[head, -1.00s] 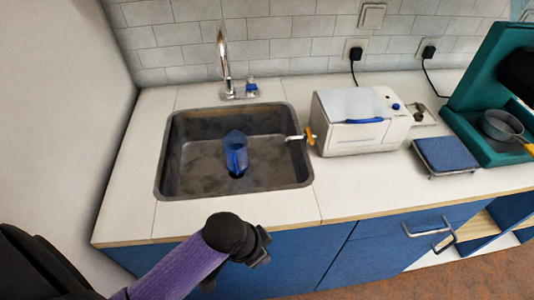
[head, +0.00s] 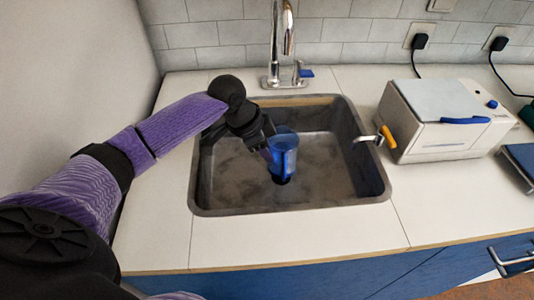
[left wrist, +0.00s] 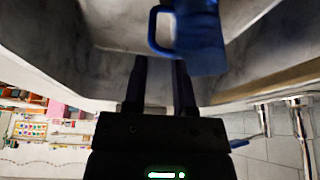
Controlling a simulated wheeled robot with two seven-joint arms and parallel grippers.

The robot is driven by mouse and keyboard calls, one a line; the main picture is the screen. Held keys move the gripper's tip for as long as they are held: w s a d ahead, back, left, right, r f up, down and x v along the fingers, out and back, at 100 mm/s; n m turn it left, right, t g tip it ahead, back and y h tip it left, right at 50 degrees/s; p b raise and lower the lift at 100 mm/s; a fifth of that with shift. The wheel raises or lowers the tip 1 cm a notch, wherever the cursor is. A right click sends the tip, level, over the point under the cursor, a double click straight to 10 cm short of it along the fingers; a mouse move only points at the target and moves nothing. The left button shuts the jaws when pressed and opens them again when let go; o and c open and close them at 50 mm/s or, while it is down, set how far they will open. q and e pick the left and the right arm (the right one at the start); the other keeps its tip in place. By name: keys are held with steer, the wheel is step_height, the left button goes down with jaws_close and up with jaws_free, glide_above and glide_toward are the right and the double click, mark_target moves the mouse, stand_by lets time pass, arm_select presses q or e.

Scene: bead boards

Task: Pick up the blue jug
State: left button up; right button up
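The blue jug (head: 284,154) is translucent and stands inside the grey sink (head: 330,188), near its middle. In the left wrist view the jug (left wrist: 201,40) is at the top, with its looped handle on its left side. My left gripper (head: 265,143) is inside the sink area, just left of the jug. In the left wrist view its two fingers (left wrist: 159,62) are apart, with the handle beyond the gap between their tips. I cannot tell whether a finger touches the jug. My right gripper is not in view.
A chrome tap (head: 275,50) stands behind the sink. The white counter (head: 300,236) in front of the sink is clear.

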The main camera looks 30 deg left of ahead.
mark_target(283, 172)
arm_select(q)
steer(key=b+x, duration=0.1)
steer(key=x, duration=0.2)
steer(key=b+x, duration=0.2)
steer(key=x, duration=0.1)
steer(key=d+b+x, duration=0.1)
steer(key=x, duration=0.2)
steer(key=shift+s+f+b, duration=0.2)
steer(key=shift+b, duration=0.15)
steer(key=shift+w+d+f, duration=0.1)
steer(key=shift+f, duration=0.05)
steer(key=shift+c, duration=0.5)
jaws_close()
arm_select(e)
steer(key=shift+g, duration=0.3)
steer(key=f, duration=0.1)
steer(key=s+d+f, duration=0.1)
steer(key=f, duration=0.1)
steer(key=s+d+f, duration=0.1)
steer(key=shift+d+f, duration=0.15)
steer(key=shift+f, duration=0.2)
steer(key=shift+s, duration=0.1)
